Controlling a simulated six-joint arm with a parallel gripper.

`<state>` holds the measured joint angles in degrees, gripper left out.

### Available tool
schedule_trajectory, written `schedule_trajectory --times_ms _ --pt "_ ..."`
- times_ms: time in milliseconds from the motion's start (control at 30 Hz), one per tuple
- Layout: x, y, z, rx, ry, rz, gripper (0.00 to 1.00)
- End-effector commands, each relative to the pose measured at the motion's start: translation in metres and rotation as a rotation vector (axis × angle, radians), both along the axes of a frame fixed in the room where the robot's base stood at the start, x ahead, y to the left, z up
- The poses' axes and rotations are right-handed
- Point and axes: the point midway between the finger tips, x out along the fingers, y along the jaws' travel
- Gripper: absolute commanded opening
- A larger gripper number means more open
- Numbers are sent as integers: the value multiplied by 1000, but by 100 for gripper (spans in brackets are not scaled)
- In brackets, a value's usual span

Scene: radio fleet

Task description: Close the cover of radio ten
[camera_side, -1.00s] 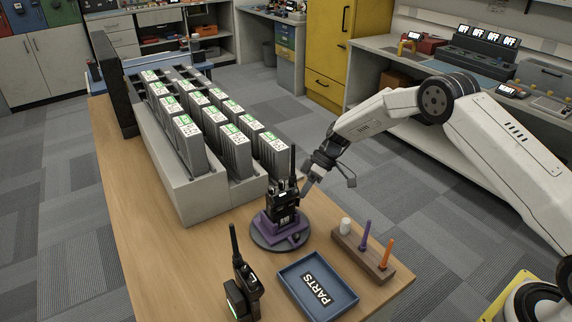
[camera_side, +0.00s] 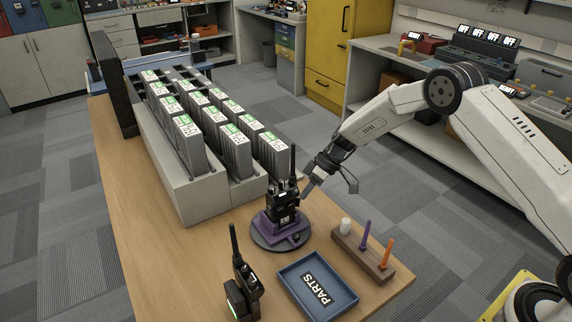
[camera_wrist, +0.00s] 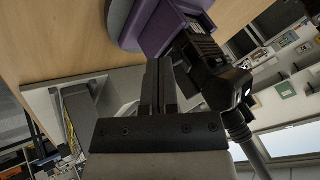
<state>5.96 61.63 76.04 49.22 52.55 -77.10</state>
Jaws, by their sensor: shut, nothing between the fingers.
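A black radio (camera_side: 285,205) with a tall antenna stands upright in a purple holder (camera_side: 282,228) on a round grey turntable. My gripper (camera_side: 306,194) is shut and empty, its tips close to the radio's right side in the side view. Whether they touch it I cannot tell. In the wrist view the shut fingers of my gripper (camera_wrist: 161,68) are at the middle, with the radio (camera_wrist: 208,68) just right of them and the purple holder (camera_wrist: 168,22) above. The cover is too small and dark to make out, and no number is clear on the radio.
A second radio (camera_side: 240,285) stands at the table's front. A blue PARTS tray (camera_side: 291,270) and a wooden block (camera_side: 350,250) with pegs lie in front of the turntable. A grey rack (camera_side: 190,190) with several labelled units fills the left. Bare wood is at the front left.

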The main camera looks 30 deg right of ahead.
Motion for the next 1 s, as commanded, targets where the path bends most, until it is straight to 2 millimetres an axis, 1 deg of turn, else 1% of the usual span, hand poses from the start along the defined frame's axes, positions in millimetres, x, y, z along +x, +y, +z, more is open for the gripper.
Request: schedule_trajectory --times_ms 167,667,1000 --pt "-4 1 1 -1 1 -82 0" --pt "-20 7 0 -1 2 -448 0" --pt "-24 9 0 0 -1 -453 0"
